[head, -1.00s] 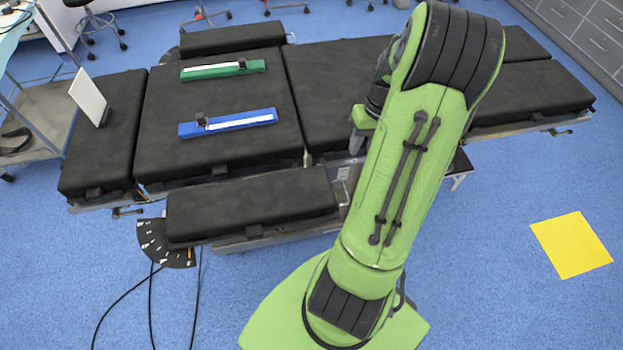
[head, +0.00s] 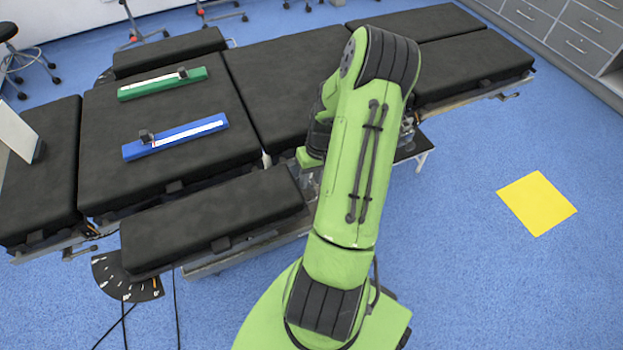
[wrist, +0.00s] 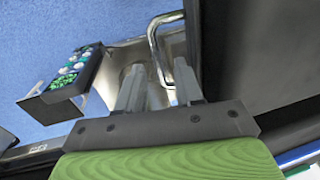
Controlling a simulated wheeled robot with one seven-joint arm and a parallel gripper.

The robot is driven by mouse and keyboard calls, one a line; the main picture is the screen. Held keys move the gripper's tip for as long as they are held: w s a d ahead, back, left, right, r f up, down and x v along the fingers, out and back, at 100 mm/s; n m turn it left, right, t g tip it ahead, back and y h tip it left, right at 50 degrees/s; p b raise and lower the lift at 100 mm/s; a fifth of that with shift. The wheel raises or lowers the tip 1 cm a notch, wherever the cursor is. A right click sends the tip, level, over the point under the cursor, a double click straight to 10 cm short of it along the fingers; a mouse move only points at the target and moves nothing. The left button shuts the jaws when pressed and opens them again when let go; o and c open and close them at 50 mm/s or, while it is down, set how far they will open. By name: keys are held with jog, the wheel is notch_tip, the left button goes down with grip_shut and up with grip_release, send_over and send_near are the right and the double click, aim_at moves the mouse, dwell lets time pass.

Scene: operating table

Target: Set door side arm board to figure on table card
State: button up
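The near arm board (head: 210,222) is a black pad along the near side of the table. A dark fan-shaped dial (head: 112,277) with white marks and an orange mark shows at its left end. The far arm board (head: 170,50) lies along the opposite side. Which is the door side I cannot tell; no door shows. A pale card-like panel (head: 16,128) stands at the left edge, its figure unreadable. My gripper (wrist: 160,90) is open, its two grey fingers apart in the wrist view, with a bent metal bar (wrist: 156,45) beyond them. My arm mostly hides it in the head view.
On the black operating table (head: 270,85) lie a green scale (head: 150,88) and a blue scale (head: 180,138), each with a black slider. The floor around the yellow square (head: 537,203) is clear.

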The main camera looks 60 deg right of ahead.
grip_shut()
dwell(1.4)
